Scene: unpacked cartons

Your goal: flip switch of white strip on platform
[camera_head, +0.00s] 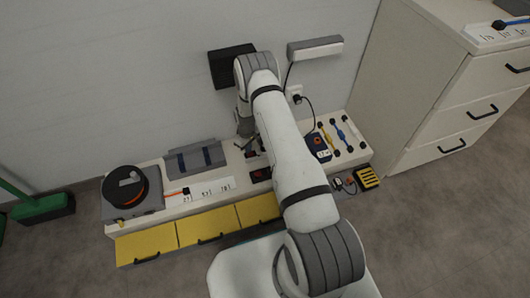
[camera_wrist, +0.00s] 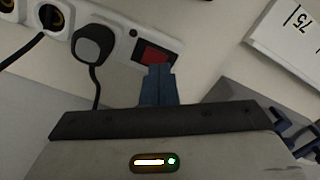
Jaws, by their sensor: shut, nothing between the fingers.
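In the wrist view the white strip (camera_wrist: 120,40) runs across the top left. It carries a round grey plug (camera_wrist: 93,45) with a dark cable and a red rocker switch (camera_wrist: 153,57) in a dark frame near its right end. My gripper (camera_wrist: 160,72) is shut and empty, its blue fingertips right at the lower edge of the switch and covering part of it. I cannot tell whether they touch it. In the head view my arm hides much of the platform (camera_head: 215,199) and the strip is not clear there.
The platform has yellow drawers (camera_head: 207,227) in front. A cable reel (camera_head: 128,188) stands at its left and coloured tools (camera_head: 339,134) lie at its right. A white drawer cabinet (camera_head: 445,95) stands to the right. A wall socket (camera_head: 295,93) is behind my arm.

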